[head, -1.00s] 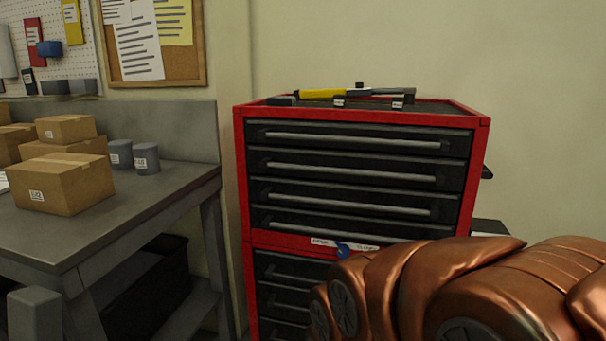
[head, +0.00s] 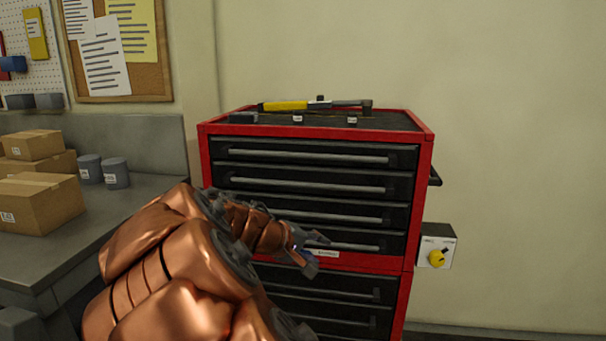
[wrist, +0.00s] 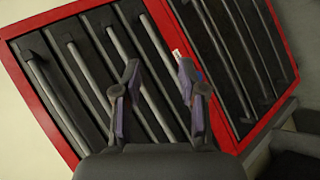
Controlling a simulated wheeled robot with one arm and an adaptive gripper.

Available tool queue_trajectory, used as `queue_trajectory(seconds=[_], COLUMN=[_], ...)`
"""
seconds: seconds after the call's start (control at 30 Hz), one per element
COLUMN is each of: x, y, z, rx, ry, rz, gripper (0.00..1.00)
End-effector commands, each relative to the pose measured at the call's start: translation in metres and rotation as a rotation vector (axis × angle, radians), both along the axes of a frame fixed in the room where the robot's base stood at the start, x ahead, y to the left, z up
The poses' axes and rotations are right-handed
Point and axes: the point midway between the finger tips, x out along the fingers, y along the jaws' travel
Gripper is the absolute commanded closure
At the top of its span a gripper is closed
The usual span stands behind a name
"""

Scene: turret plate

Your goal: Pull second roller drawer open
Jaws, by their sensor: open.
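The red and black tool cabinet (head: 424,165) has an upper chest and a lower roller section, and every drawer that shows looks closed. The second roller drawer (head: 345,320) is in the lower section, its left part hidden by my arm. In the wrist view the cabinet appears turned, with the second roller drawer's bar handle (wrist: 248,50) right of the red band. My gripper (head: 316,253) is open and empty in front of the seam between the sections. In the wrist view my gripper's fingertips (wrist: 159,70) are over the lowest upper-chest drawers, left of the roller drawers.
A yellow-handled tool (head: 290,105) lies on the cabinet top. A workbench (head: 120,215) with cardboard boxes (head: 40,203) and grey cups (head: 115,173) stands at left.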

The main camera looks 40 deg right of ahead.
Motion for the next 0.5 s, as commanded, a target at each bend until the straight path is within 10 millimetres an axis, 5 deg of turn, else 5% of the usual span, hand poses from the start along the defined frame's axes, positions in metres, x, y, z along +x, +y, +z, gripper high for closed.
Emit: queue_trajectory(seconds=[0.1, 0.2, 0.3, 0.5], x=[0.049, 0.088, 0.123, 0.159], y=[-0.037, -0.055, -0.063, -0.067], z=[0.047, 0.067, 0.077, 0.077], rx=[-0.182, -0.294, -0.371, -0.437], ry=[0.044, 0.086, 0.121, 0.166], rz=[0.078, 0.157, 0.237, 0.324], gripper=[0.59, 0.59, 0.59, 0.59])
